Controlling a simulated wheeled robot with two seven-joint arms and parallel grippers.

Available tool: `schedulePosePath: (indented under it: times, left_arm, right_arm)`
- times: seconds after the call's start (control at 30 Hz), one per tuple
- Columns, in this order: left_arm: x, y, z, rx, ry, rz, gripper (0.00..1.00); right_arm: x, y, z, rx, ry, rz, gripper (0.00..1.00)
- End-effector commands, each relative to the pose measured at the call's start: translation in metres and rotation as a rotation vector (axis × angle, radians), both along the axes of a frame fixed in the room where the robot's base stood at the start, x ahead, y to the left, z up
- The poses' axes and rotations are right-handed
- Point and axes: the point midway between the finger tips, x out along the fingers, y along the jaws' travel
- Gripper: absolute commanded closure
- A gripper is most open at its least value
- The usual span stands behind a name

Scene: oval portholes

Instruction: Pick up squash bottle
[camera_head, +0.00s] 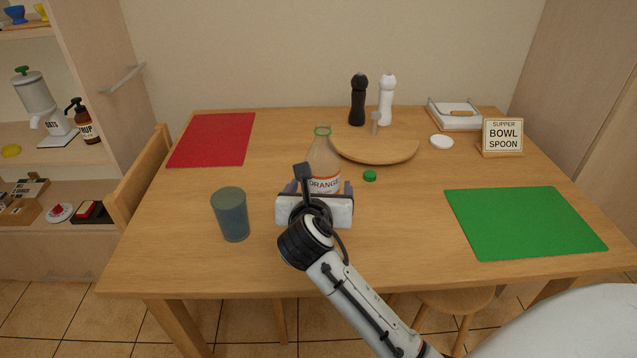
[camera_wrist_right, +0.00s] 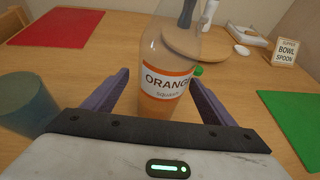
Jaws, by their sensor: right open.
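The squash bottle (camera_head: 323,158) is clear with orange liquid and a label reading ORANGE. It stands upright and uncapped on the wooden table, left of the table's middle. It also shows in the right wrist view (camera_wrist_right: 166,85), where the label reads ORANGE SQUASH. My right gripper (camera_head: 318,188) is open, with its two fingers on either side of the bottle's lower part. In the right wrist view, gaps show between the fingers (camera_wrist_right: 160,95) and the bottle. A green cap (camera_head: 370,176) lies on the table right of the bottle. My left gripper is not in view.
A blue-grey cup (camera_head: 231,215) stands close left of the gripper. A round wooden board (camera_head: 390,152) is behind the bottle, with black (camera_head: 358,100) and white (camera_head: 386,100) mills beyond it. Red (camera_head: 214,139) and green (camera_head: 525,222) mats lie at the sides. A sign (camera_head: 502,137) stands back right.

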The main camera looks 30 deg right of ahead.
Motion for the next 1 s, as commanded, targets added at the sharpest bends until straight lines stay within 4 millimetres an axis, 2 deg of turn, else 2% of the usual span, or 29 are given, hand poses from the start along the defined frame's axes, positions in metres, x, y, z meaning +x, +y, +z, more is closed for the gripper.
schedulePosePath:
  times: [0.17, 0.5, 0.77, 0.83, 1.0]
  left_arm:
    - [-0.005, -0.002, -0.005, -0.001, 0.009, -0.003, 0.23]
    - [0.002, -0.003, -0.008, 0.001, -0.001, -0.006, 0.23]
    - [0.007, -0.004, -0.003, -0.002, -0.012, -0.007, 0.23]
    - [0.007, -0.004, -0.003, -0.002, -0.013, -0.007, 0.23]
    - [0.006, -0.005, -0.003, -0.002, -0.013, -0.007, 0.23]
  right_arm:
    - [0.010, -0.009, -0.005, 0.001, -0.001, -0.001, 0.22]
    - [0.041, -0.038, -0.017, 0.002, -0.001, 0.000, 0.22]
    - [0.044, -0.040, -0.018, 0.002, -0.001, 0.000, 0.22]
    - [0.044, -0.040, -0.018, 0.002, -0.001, 0.000, 0.28]
    - [0.044, -0.040, -0.018, 0.002, -0.001, 0.000, 0.57]
